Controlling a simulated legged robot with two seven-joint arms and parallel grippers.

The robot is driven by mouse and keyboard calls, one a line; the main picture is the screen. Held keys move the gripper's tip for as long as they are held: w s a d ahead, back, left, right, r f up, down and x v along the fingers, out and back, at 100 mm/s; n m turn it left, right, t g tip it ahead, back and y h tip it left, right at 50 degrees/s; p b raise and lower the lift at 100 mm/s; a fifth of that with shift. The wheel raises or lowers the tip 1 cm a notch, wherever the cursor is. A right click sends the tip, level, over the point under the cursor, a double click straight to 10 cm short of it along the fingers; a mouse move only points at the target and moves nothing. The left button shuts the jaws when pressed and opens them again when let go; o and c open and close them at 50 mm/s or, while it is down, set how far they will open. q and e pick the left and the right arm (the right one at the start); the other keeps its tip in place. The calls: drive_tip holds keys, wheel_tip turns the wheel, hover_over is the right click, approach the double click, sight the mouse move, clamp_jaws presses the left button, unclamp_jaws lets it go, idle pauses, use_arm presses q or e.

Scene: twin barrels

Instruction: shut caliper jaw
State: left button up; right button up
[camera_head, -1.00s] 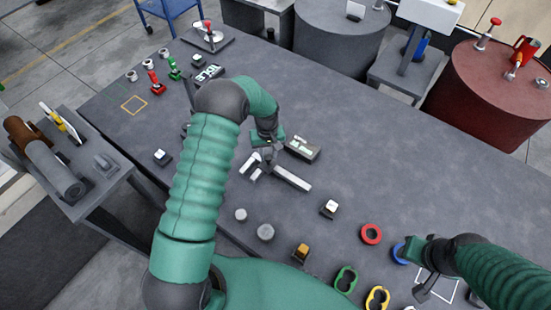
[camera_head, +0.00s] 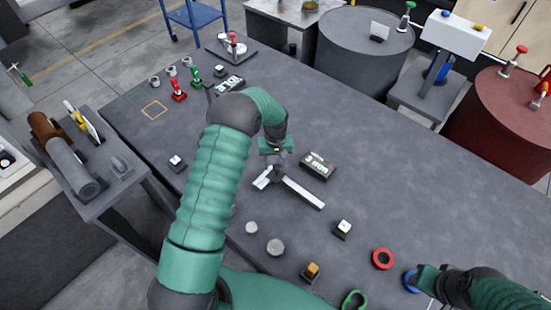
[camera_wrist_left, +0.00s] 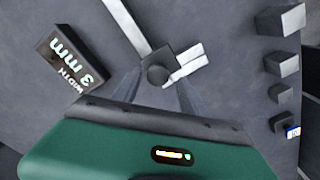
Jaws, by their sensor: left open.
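The caliper lies on the dark table, its pale beam (camera_head: 304,194) running to the right of my left gripper (camera_head: 275,169). Its pale jaws (camera_head: 262,180) lie left of the gripper; in the left wrist view the jaws (camera_wrist_left: 187,64) are close together with a narrow dark line between them. A dark slider with a round knob (camera_wrist_left: 158,74) sits beside the jaws. My left gripper's fingers (camera_wrist_left: 158,92) are open, one on either side of the knob; contact is unclear. A dark display block (camera_head: 318,166) reads "3 mm". My right gripper (camera_head: 420,281) is at a blue ring; its fingers are unclear.
A red ring (camera_head: 383,259), grey discs (camera_head: 275,247) and an orange-topped block (camera_head: 311,271) lie nearer me. Red and green clamp-like pieces (camera_head: 178,92) stand at the far left. The table right of the display block is clear.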

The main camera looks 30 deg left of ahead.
use_arm(q)
wheel_tip(320, 180, up, 17)
drive_tip(key=b, duration=0.1)
drive_tip(key=shift+f, duration=0.15)
idle(0.4)
drive_tip(key=s+d+m+t, duration=0.1)
drive_tip(key=s+d+m, duration=0.2)
drive_tip(key=s+d, duration=0.3)
drive_tip(key=s+d+f+m+t, duration=0.1)
drive_tip(key=s+d+m, duration=0.3)
drive_tip(key=s, duration=1)
drive_tip(key=d, duration=0.3)
drive_tip(key=shift+s+d+t, duration=0.2)
drive_tip(key=shift+t, duration=0.1)
drive_tip(key=shift+d+f, duration=0.1)
drive_tip(key=shift+d, duration=0.15)
